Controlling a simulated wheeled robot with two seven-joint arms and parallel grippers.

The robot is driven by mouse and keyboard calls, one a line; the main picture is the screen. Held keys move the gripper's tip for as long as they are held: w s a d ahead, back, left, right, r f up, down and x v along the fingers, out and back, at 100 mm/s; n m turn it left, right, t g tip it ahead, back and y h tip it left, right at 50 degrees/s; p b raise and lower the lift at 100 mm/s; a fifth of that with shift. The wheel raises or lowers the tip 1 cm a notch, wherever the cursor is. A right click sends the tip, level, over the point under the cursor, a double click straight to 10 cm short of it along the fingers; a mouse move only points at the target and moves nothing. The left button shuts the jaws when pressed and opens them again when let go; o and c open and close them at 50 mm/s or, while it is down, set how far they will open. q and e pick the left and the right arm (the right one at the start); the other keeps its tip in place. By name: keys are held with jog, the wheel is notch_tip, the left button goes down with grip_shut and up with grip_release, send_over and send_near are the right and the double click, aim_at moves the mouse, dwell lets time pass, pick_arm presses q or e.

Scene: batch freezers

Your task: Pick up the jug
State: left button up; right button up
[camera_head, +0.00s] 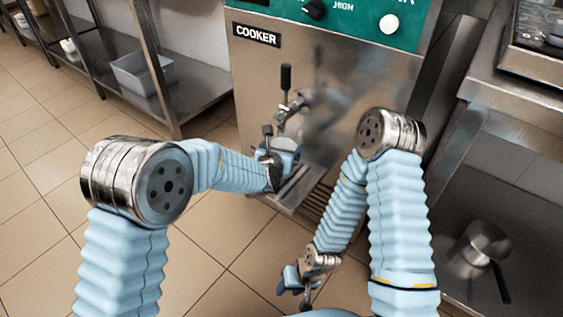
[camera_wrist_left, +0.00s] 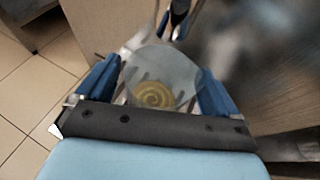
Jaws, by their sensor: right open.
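The jug (camera_wrist_left: 158,62) is clear and grey, with a yellow spiral of contents (camera_wrist_left: 153,94) at its bottom in the left wrist view. It is between the blue fingers of my left gripper (camera_wrist_left: 157,88), which press close on both sides. In the head view my left gripper (camera_head: 274,168) is at the cooker's outlet, above the front ledge. The jug (camera_head: 287,146) shows there only in small part, mostly hidden behind the gripper. My right gripper (camera_head: 296,288) is open and empty, low in front of the cooker.
The steel cooker (camera_head: 322,92) with a green panel stands ahead, its lever (camera_head: 286,80) and spout (camera_head: 291,112) just above the jug. A shelf with a grey bin (camera_head: 142,72) is at the left. The tiled floor at left is clear.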

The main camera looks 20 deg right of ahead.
pick_arm(q)
jog(key=c, duration=1.4)
jog(key=shift+r, duration=0.2)
